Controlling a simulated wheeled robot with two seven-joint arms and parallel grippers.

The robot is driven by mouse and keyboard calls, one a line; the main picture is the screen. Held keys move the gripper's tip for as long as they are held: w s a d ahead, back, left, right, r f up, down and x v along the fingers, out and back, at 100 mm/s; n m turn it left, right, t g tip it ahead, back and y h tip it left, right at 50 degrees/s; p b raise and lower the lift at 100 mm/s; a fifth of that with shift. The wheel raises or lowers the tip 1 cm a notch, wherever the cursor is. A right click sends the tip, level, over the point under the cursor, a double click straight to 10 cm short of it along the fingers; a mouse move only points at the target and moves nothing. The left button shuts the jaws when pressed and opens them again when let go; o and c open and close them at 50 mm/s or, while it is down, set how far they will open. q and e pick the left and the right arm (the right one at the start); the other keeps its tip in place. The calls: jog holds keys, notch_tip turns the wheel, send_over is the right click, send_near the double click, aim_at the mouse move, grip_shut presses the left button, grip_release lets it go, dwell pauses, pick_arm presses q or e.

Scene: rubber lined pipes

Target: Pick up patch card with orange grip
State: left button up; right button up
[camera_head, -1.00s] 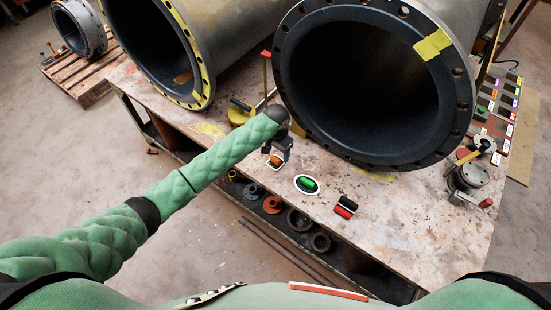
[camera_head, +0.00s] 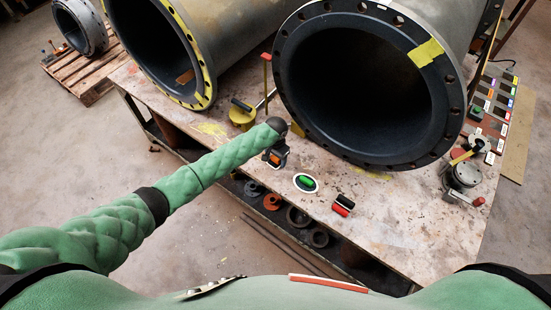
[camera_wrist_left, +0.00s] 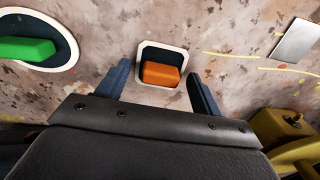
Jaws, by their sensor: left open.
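The patch card with the orange grip (camera_wrist_left: 160,74) shows in the left wrist view as an orange block on a dark rounded-square card with a white border. It lies flat on the worn workbench. In the head view its orange grip (camera_head: 275,159) shows partly, with my arm and gripper covering much of the card. My left gripper (camera_wrist_left: 160,82) is open, with one dark finger on each side of the card; I cannot tell whether they touch it. In the head view the left gripper (camera_head: 274,158) is over the card near the bench's front edge. My right gripper is out of view.
A white-edged oval card with a green grip (camera_head: 306,182) lies to the right of the orange one. A card with a red grip (camera_head: 341,209) lies farther right. Large flanged pipes (camera_head: 368,90) stand behind. A yellow-based tool (camera_head: 242,115) stands close behind my gripper.

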pick_arm(q)
jog(key=shift+f, duration=0.35)
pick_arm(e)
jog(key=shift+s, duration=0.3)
pick_arm(q)
jog(key=c, duration=0.9)
jog(key=shift+o, duration=0.2)
